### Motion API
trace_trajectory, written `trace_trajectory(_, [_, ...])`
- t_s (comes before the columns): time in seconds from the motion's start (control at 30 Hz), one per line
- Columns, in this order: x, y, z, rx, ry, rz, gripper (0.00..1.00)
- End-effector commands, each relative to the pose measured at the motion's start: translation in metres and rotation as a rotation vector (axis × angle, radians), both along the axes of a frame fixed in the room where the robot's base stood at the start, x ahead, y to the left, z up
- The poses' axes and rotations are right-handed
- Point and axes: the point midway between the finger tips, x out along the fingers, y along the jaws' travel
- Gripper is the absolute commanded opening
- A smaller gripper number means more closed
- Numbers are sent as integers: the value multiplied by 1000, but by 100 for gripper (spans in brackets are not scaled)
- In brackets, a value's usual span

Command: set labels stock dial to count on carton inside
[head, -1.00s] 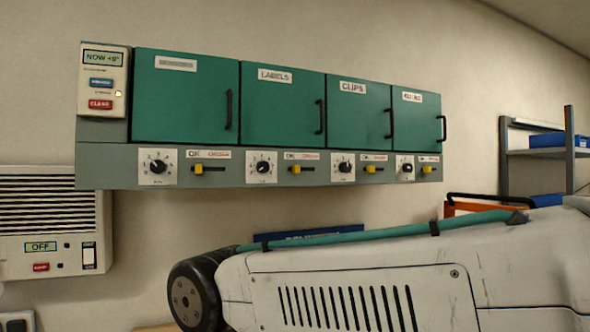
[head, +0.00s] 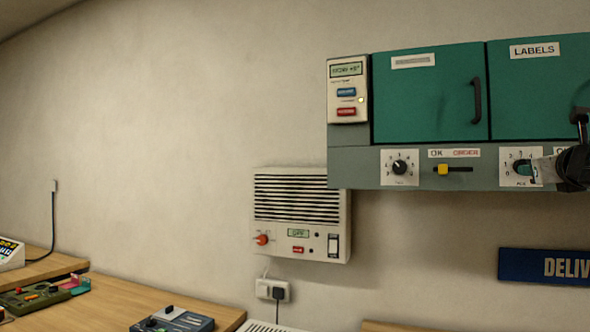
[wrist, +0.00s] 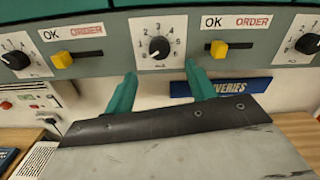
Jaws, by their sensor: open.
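The labels stock dial (wrist: 159,47) is a black knob on a white numbered plate, in the middle of the wrist view. I cannot read its setting surely. My gripper (wrist: 161,73) is open and empty, its teal fingers in front of and slightly below the dial, one to each side. In the head view my gripper (head: 527,168) covers part of that dial's plate. The LABELS door (head: 540,90) above it is teal and looks shut. The carton is hidden.
A neighbouring dial (head: 399,167) and a yellow OK/ORDER slider (head: 443,170) lie left of the labels dial. Another yellow slider (wrist: 217,49) is close to its right. A wall heater (head: 300,215) and a blue sign (head: 545,266) are below the cabinet.

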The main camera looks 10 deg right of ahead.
Motion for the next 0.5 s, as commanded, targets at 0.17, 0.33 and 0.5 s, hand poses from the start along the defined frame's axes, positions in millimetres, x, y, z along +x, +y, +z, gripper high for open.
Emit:
trace_trajectory(0.17, [14,-10,2,-47,27,16,55])
trace_trajectory(0.33, [38,-24,1,-43,26,17,55])
trace_trajectory(0.5, [58,-36,2,-43,24,15,55])
